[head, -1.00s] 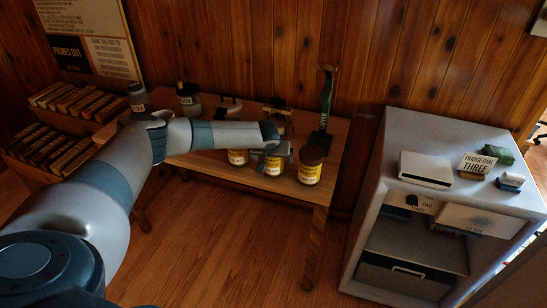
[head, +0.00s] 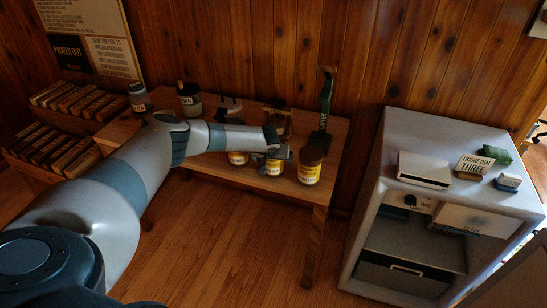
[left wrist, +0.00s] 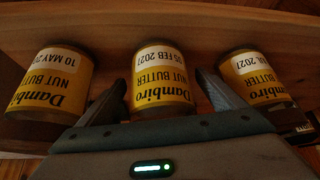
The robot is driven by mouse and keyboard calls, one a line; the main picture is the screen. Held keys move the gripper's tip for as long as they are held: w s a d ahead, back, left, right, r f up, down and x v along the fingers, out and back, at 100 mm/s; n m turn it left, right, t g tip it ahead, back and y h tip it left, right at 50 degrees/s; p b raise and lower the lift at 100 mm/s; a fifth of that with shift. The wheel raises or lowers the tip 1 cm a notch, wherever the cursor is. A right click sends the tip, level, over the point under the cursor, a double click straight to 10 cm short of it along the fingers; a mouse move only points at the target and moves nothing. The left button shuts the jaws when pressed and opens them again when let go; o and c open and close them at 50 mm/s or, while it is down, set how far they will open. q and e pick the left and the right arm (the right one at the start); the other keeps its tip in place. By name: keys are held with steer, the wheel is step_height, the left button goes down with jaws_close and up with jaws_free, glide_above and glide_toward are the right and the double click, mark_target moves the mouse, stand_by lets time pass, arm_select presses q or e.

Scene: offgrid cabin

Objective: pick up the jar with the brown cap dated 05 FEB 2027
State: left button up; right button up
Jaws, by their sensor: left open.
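Three nut butter jars with yellow labels stand in a row near the front edge of the wooden table. The middle jar (head: 274,168) shows 05 FEB 202 and part of a last digit upside down in the left wrist view (left wrist: 162,82). My left gripper (head: 281,153) is open at this jar, with one finger on each side (left wrist: 162,100); its cap is hidden. The jar with a visible brown cap (head: 310,167) stands to the right. In the left wrist view, the left jar (left wrist: 52,82) reads 10 MAY and the right jar (left wrist: 253,80) reads JUL 2027. My right gripper is not in view.
A green-handled tool (head: 325,105) stands behind the jars on the table (head: 336,135). Dark containers (head: 189,98) stand at the back left. A grey cabinet (head: 370,180) is to the right, with a gap of floor between.

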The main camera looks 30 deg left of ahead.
arm_select(q)
steer(key=shift+w+a+f, duration=0.15)
steer(key=shift+w+f, duration=0.1)
steer(key=shift+f, duration=0.2)
steer(key=shift+r, duration=0.1)
steer(key=c, duration=1.6)
steer(key=shift+r+b, duration=1.4)
steer(key=shift+r, duration=3.6)
